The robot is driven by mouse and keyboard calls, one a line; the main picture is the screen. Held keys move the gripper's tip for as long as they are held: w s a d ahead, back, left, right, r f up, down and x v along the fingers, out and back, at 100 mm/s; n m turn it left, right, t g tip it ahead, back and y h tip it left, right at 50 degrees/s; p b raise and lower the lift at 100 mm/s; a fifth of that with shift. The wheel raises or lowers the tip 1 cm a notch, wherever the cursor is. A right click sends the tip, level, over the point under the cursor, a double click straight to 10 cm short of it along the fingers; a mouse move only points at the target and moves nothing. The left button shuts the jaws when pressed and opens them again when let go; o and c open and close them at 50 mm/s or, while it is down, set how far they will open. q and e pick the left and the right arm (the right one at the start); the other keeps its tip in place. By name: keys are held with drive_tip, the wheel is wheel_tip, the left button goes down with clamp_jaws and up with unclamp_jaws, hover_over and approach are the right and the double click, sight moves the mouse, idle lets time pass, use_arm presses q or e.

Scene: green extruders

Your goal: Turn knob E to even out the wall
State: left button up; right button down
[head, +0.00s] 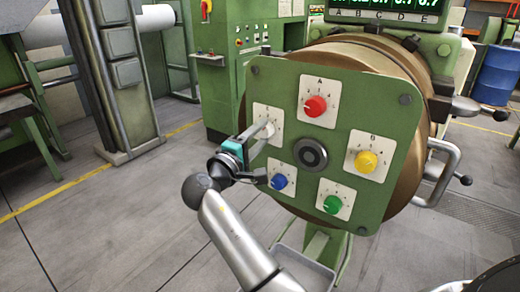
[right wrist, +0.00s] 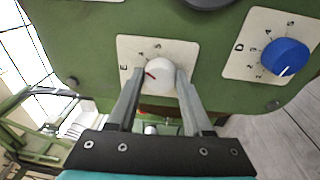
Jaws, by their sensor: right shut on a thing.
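Knob E is white with a red pointer mark and shows clearly in the right wrist view (right wrist: 160,73), on a white plate (right wrist: 128,52) marked E. In the head view its plate (head: 266,111) is at the left of the face, and the gripper partly covers the knob. My right gripper (head: 267,131) reaches it from the lower left. In the right wrist view its two fingers (right wrist: 158,80) stand on either side of knob E, shut on it. My left gripper is not in view.
Other knobs are red A (head: 315,106), yellow B (head: 366,161), green (head: 333,204) and blue D (right wrist: 286,56). A dark round centre (head: 310,154) sits among them. The display (head: 385,10) above is cut off at the top. A metal handle (head: 452,165) juts out at the right.

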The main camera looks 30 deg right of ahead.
drive_tip(key=m+b, duration=0.2)
drive_tip(key=b, duration=0.1)
drive_tip(key=m+b, duration=0.3)
drive_tip(key=b, duration=0.1)
drive_tip(key=m+g+h+b, duration=0.1)
drive_tip(key=m+b, duration=0.2)
drive_tip(key=b, duration=0.1)
drive_tip(key=shift+w+f, duration=0.1)
drive_tip(key=shift+f, duration=0.25)
drive_tip(key=shift+m+b, duration=0.7)
drive_tip(key=shift+r+m+b, duration=0.15)
drive_tip(key=shift+m+b, duration=0.15)
drive_tip(key=shift+b, duration=0.05)
drive_tip(key=shift+r, duration=0.1)
drive_tip(key=c, duration=0.8)
unclamp_jaws()
drive_tip(key=o, duration=0.5)
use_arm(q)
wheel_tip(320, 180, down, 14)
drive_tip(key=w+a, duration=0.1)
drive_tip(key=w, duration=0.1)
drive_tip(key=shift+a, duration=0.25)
